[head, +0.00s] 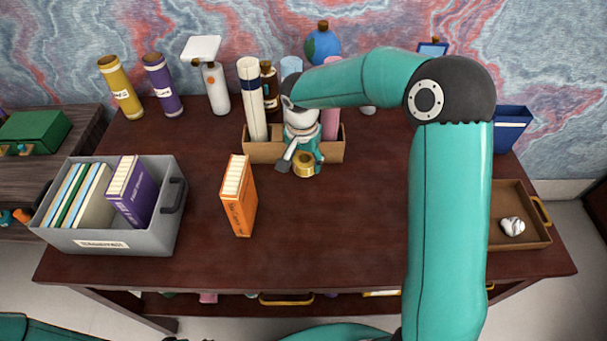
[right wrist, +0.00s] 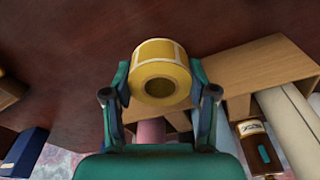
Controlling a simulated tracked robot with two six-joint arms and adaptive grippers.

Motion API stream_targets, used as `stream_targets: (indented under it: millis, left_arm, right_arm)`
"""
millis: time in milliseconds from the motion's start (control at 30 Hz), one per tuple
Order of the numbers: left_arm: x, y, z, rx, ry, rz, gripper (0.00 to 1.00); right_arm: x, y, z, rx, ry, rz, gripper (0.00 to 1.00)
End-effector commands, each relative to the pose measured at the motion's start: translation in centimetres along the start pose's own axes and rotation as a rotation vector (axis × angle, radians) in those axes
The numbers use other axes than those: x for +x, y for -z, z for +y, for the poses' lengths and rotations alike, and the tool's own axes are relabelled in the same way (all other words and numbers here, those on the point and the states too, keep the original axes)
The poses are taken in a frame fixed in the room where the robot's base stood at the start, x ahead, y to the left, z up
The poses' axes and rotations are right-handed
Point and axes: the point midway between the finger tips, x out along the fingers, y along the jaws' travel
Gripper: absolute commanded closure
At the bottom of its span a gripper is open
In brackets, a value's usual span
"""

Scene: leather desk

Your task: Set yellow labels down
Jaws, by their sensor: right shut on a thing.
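The yellow labels (head: 304,163) are a roll with a hollow core. In the right wrist view the roll (right wrist: 160,73) sits between the two fingers of my right gripper (right wrist: 161,92), which is shut on it. In the head view my right gripper (head: 302,158) holds the roll in front of the wooden box, over the dark desk (head: 340,215). I cannot tell whether the roll touches the desk. My left gripper is not in view.
The wooden box (head: 264,153) with rolled tubes and a brown bottle stands just behind the roll. An orange book (head: 238,195) stands left of centre. A grey bin (head: 160,235) of books is at the left. A brown tray (head: 530,198) is at the right. The desk's front middle is clear.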

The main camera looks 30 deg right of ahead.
Motion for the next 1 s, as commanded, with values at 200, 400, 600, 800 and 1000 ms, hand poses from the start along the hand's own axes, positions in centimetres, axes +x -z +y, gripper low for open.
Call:
stream_targets:
  millis: [200,400,600,800,1000]
  left_arm:
    - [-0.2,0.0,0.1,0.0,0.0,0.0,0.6]
    - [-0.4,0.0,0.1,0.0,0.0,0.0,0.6]
    - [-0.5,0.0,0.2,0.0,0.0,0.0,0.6]
    - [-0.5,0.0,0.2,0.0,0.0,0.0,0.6]
    - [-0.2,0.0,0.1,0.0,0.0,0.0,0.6]
  right_arm:
    - [2.0,-0.2,0.1,0.001,-0.001,0.0,0.77]
    - [4.4,-0.5,0.2,0.0,-0.004,-0.003,0.77]
    - [6.2,-0.7,0.1,0.002,0.001,0.0,0.77]
    - [6.2,-0.7,0.1,0.002,0.001,0.001,0.77]
    - [6.3,-0.7,0.1,0.002,0.001,0.0,0.33]
